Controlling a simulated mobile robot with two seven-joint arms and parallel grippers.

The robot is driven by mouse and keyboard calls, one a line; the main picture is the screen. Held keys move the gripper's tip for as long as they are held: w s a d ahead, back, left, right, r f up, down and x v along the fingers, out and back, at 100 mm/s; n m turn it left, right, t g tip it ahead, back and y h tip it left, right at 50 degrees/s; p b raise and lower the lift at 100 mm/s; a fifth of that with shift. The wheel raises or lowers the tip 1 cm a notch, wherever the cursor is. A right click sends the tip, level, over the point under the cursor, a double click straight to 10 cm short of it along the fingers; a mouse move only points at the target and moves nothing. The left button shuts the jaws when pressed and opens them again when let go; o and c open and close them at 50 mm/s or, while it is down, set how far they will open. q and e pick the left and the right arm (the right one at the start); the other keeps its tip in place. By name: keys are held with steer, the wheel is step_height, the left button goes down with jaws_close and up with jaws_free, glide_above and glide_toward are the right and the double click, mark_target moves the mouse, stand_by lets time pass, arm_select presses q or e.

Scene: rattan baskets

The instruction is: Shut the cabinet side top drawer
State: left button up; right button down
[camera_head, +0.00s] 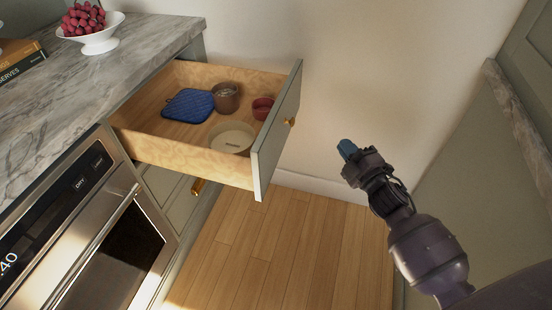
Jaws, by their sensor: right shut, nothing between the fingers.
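The top drawer (190,148) of the cabinet is pulled well out from under the marble counter. Its pale green-grey front panel (277,135) carries a small brass knob (289,122) and faces right. Inside lie a blue quilted pot holder (189,105), a brown cup (226,98), a red bowl (262,108) and a cream bowl (232,138). My right gripper (347,150) is shut and empty, with blue fingertips. It is to the right of the drawer front, apart from it. My left gripper is not in view.
A marble counter (95,85) with a white bowl of red fruit (101,37) and books (22,65) is at left. An oven (95,250) stands below it. A lower drawer with a brass handle (197,187) appears closed. Wooden floor (300,245) is clear. A green-grey panel (480,180) stands at right.

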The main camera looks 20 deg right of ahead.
steer(key=w+n+y, duration=0.3)
steer(key=n+y, duration=0.2)
steer(key=n, duration=0.5)
steer(key=n+g+y, duration=0.7)
steer(key=n+g, duration=0.2)
steer(key=n, duration=1.1)
glide_toward(271, 157)
steer(key=x, duration=0.3)
steer(key=b+x, duration=0.1)
steer(key=x, duration=0.3)
steer(key=shift+a+r, duration=0.25)
steer(key=shift+a, duration=0.1)
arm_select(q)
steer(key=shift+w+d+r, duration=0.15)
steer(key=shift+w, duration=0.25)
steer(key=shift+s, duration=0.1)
